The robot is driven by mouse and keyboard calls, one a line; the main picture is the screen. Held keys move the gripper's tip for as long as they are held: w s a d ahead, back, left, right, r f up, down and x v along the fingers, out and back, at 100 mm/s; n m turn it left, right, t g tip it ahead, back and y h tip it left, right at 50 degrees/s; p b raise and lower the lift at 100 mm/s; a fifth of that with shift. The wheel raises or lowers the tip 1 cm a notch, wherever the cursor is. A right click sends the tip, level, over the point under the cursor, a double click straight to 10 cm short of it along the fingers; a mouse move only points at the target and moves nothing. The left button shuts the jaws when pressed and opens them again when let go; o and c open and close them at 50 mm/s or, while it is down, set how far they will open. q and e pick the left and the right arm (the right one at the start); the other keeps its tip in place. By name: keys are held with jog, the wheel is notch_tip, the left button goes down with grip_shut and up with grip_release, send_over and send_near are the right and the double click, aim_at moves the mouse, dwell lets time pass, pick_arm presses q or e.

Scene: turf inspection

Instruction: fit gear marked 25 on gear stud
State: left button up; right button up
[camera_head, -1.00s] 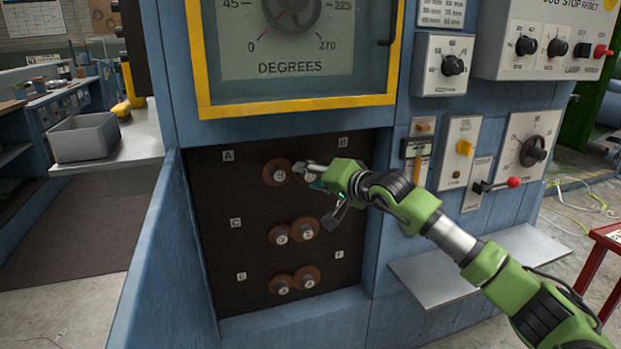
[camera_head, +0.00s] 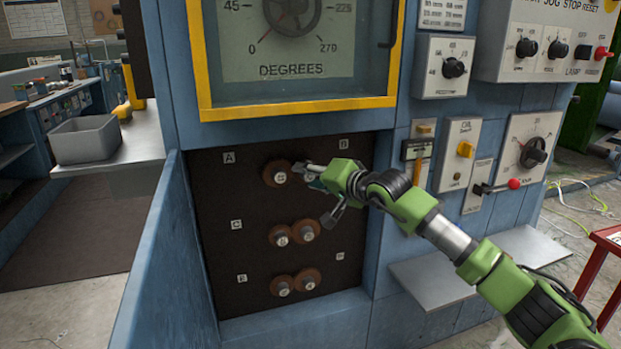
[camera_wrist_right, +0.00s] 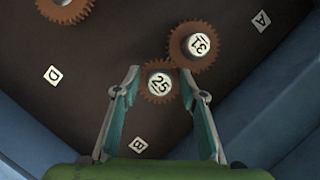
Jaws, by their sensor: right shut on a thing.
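The gear marked 25 (camera_wrist_right: 158,84) is a small brown toothed gear with a pale numbered hub. It is between the two fingers of my right gripper (camera_wrist_right: 160,74), which is shut on it near the label B. In the head view my right gripper (camera_head: 309,172) is at the upper right of the dark panel and partly covers this gear. The gear is beside a larger gear (camera_wrist_right: 194,45) with a numbered hub, their teeth touching or nearly so. The stud behind the gear is hidden, so I cannot tell how far the gear is on it. My left gripper is not in view.
The dark panel (camera_head: 212,275) is recessed in a blue machine, with gear pairs at the middle (camera_head: 281,236) and bottom (camera_head: 283,287). A blue side wall (camera_head: 140,270) borders it on the left. A metal shelf (camera_head: 430,285) juts out at lower right.

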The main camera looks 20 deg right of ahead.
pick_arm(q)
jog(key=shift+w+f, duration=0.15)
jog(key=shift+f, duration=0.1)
pick_arm(e)
jog(key=shift+w+r, duration=0.1)
jog(key=shift+w, duration=0.4)
jog(key=o, duration=1.3)
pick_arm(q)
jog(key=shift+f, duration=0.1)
pick_arm(e)
jog(key=v, duration=1.2)
jog(key=shift+a, duration=0.1)
